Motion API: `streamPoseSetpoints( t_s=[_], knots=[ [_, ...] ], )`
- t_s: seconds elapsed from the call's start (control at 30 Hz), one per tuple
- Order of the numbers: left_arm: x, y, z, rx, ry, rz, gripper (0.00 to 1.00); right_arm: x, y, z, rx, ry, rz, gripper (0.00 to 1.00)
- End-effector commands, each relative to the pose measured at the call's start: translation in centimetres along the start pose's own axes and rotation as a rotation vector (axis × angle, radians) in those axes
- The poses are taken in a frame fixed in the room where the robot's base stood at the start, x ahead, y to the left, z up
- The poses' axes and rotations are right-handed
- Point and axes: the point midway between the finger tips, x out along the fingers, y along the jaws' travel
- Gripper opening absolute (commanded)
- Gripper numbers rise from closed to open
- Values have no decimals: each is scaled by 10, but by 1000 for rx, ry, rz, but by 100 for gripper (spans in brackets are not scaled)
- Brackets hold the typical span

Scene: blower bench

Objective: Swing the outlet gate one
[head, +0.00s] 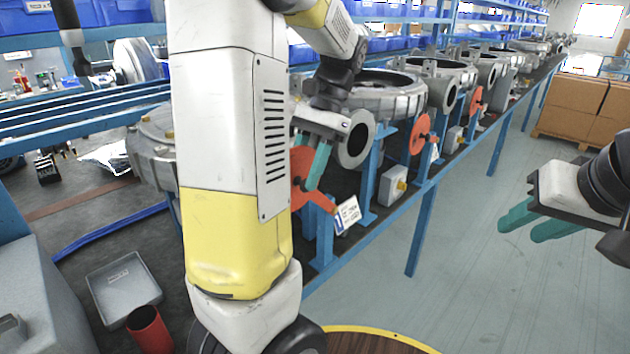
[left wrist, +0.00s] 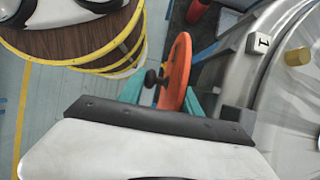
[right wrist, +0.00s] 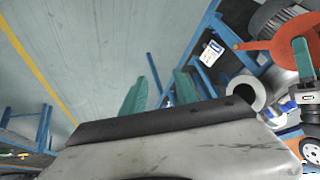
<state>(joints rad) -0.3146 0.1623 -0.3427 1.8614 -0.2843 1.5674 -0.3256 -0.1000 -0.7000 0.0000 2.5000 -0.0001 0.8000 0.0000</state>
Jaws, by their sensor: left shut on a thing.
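The orange outlet gate (head: 299,178) is a flat disc with an arm; a white tag (head: 347,214) sits near the arm's end. My left gripper (head: 318,168) is shut on the gate. In the left wrist view the gate (left wrist: 179,68) is edge-on between the teal fingers, beside a black knob (left wrist: 152,79). The grey outlet pipe (head: 364,128) is beside the gate, its dark bore showing. In the right wrist view the gate (right wrist: 275,52) and the pipe (right wrist: 238,85) are at the right. My right gripper (head: 535,220) is open and empty, over the aisle.
A blue bench frame (head: 422,225) carries a row of blowers with more orange gates (head: 420,135). My left arm hides part of the nearest blower (head: 150,150). A grey tray (head: 123,287) and red cup (head: 149,328) are at lower left. The aisle floor (head: 465,270) is clear.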

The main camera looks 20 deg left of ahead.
Motion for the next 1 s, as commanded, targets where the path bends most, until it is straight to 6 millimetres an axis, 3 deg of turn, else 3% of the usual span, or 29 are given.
streamPoseSetpoints(
  t_s=[0.3, 0.8, 0.83, 0.93, 1.0],
  knots=[
    [-21, 7, -15, 13, -134, 8, 0, 0, 0, 0, 0, 0, 0, 36],
    [-25, 8, -17, 15, -159, 9, 0, 0, 0, 0, 0, 0, 0, 36],
    [-25, 8, -17, 15, -159, 9, 0, 0, 0, 0, 0, 0, 0, 34],
    [-25, 8, -16, 16, -159, 9, 0, -1, -2, -6, -3, 9, -3, 15],
    [-25, 8, -16, 16, -159, 9, 0, -4, -8, -21, -11, 33, -13, 1]
  ],
)
